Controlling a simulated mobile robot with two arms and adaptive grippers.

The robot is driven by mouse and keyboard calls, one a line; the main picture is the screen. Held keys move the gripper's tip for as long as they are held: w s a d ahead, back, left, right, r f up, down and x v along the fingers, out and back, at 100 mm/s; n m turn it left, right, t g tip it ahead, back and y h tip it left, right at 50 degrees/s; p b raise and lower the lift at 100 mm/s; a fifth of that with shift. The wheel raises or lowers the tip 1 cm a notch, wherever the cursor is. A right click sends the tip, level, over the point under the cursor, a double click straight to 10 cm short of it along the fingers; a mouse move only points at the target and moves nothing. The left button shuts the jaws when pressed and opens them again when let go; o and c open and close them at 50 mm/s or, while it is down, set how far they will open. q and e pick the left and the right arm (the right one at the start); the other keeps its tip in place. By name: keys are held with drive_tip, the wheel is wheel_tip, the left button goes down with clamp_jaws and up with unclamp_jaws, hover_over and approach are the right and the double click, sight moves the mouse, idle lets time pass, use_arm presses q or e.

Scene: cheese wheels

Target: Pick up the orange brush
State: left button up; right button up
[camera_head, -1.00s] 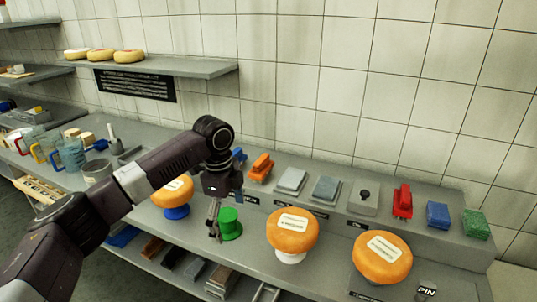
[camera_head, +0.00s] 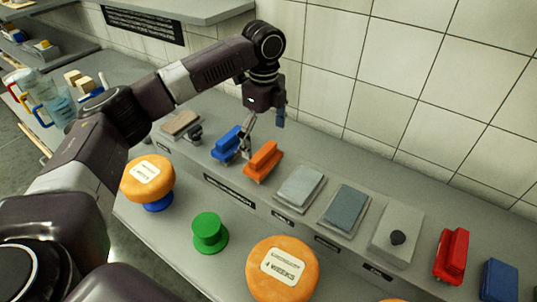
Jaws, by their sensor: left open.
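The orange brush (camera_head: 263,160) lies on the raised grey ledge at the back of the counter, between a blue brush (camera_head: 227,144) on its left and a grey block on its right. My left gripper (camera_head: 246,148) is open and points down, with its fingers beside the left end of the orange brush, between it and the blue brush. I cannot tell whether a finger touches either brush. My right gripper is not in view.
Grey blocks (camera_head: 300,187), a grey plate with a black knob (camera_head: 398,238) and a red brush (camera_head: 451,255) line the ledge rightward. Cheese wheels (camera_head: 283,268) on stands and a green stand (camera_head: 208,232) occupy the front. A tiled wall rises behind.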

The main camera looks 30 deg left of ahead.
sight(263, 151)
use_arm(q)
drive_tip(key=shift+s+a+f+p, duration=0.1)
drive_tip(key=shift+s+f+p, duration=0.3)
drive_tip(key=shift+f, duration=0.35)
drive_tip(key=f+p, duration=0.1)
drive_tip(key=f, duration=0.2)
drive_tip(key=shift+w+f+p, duration=0.2)
drive_tip(key=shift+f+p, duration=0.2)
drive_tip(key=shift+f, duration=0.5)
drive_tip(key=shift+c, duration=0.3)
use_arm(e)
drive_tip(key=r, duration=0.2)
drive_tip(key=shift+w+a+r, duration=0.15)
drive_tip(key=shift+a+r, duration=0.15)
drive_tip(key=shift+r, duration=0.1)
